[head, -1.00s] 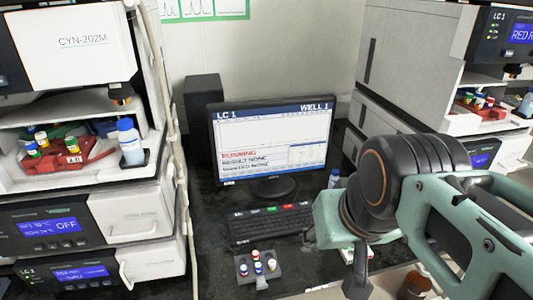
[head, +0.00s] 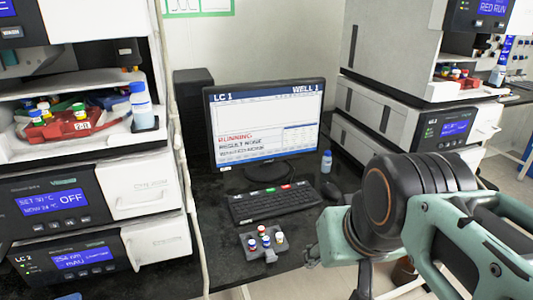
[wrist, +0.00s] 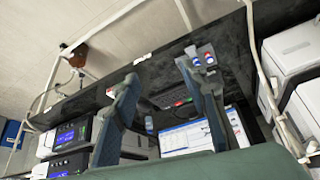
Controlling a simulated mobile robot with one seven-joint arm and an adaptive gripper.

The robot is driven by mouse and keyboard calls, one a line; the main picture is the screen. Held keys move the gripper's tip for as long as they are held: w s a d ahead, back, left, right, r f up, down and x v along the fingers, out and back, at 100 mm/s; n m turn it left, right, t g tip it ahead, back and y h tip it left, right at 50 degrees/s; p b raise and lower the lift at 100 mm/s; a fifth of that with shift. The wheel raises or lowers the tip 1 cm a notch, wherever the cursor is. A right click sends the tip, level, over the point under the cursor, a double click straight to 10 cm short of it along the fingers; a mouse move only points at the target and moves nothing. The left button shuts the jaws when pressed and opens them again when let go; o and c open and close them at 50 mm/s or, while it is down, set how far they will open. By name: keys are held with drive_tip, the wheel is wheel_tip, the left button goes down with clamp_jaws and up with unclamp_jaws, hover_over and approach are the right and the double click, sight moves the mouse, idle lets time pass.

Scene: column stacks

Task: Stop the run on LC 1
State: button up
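The monitor (head: 265,135) in the head view shows "LC 1", "WELL 1", a red "RUNNING" line and a result line that seems to read "NONE". The keyboard (head: 272,203) lies in front of it, with a green key (head: 271,187) and a red key (head: 286,186) on its back row. My gripper (wrist: 157,72) is open and empty in the wrist view, its two fingers apart, with the keyboard partly visible between them. In the head view my arm's end is to the right of the keyboard and nearer me, apart from it. The fingertips are not clear there.
A rack of capped vials (head: 263,245) stands in front of the keyboard. A mouse (head: 330,190) and a small bottle (head: 326,162) are to its right. Instrument stacks stand left (head: 147,192) and right (head: 400,45). A pale hose or pole (head: 172,130) runs along the left stack.

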drive_tip(key=shift+c, duration=0.5)
clamp_jaws()
idle(1.0)
